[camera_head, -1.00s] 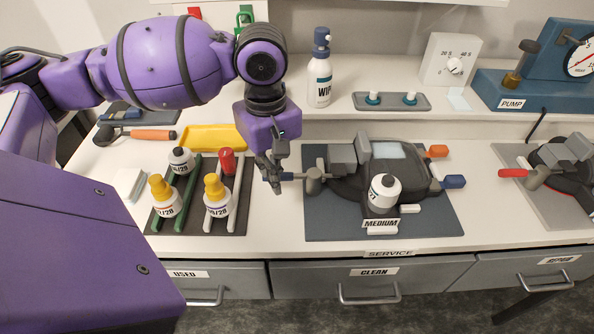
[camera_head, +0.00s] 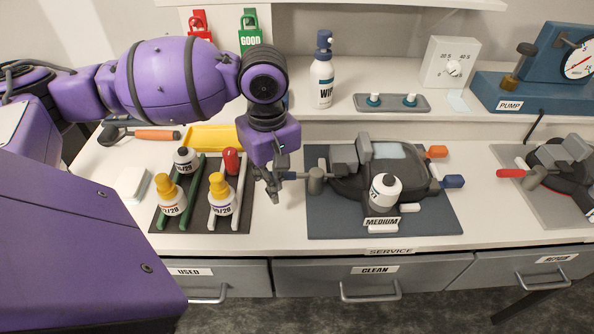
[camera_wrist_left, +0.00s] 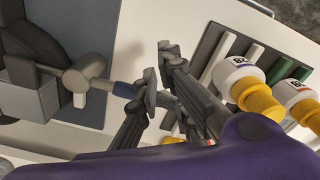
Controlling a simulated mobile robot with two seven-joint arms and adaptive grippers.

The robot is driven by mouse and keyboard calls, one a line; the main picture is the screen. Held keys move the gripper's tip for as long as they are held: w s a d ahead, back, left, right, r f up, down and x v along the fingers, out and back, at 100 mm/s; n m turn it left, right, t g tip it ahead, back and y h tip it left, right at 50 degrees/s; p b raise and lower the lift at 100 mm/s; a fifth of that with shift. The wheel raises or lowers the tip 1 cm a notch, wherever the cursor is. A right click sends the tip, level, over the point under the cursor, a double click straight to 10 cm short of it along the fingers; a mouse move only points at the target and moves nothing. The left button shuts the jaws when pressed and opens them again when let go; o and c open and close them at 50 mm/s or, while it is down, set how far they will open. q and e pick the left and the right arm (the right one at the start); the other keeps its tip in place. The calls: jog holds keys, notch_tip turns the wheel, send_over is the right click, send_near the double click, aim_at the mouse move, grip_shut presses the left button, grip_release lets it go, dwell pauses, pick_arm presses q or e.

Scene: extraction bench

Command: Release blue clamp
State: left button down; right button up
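The filter unit (camera_head: 350,190) on the blue-grey mat labelled MEDIUM has a grey knob (camera_head: 317,180) on its left, with a short blue-tipped handle (camera_head: 291,176) pointing left. In the left wrist view the blue handle (camera_wrist_left: 124,90) runs from the knob to my gripper. My left gripper (camera_head: 270,183) points down at the handle's left end; in the left wrist view its fingers (camera_wrist_left: 158,78) show a narrow gap. One finger covers the handle's end, so I cannot tell whether they touch. A second blue handle (camera_head: 453,181) is on the unit's right side. My right gripper is out of view.
A rack with yellow-capped bottles (camera_head: 221,195) stands close left of my gripper. A white bottle (camera_head: 385,192) is at the unit's front. A yellow tray (camera_head: 210,138) lies behind the rack. Bare white counter is in front of my gripper.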

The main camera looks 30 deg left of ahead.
pick_arm(q)
jog(key=shift+w+d+f, duration=0.1)
jog(key=shift+w+f, duration=0.05)
jog(key=shift+f, duration=0.3)
jog(key=shift+w+d+f, duration=0.1)
jog(key=shift+f, duration=0.35)
jog(key=shift+d, duration=0.15)
jog(key=shift+r, duration=0.1)
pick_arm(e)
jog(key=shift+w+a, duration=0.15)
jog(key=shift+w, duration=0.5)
pick_arm(q)
jog(key=shift+w, duration=0.15)
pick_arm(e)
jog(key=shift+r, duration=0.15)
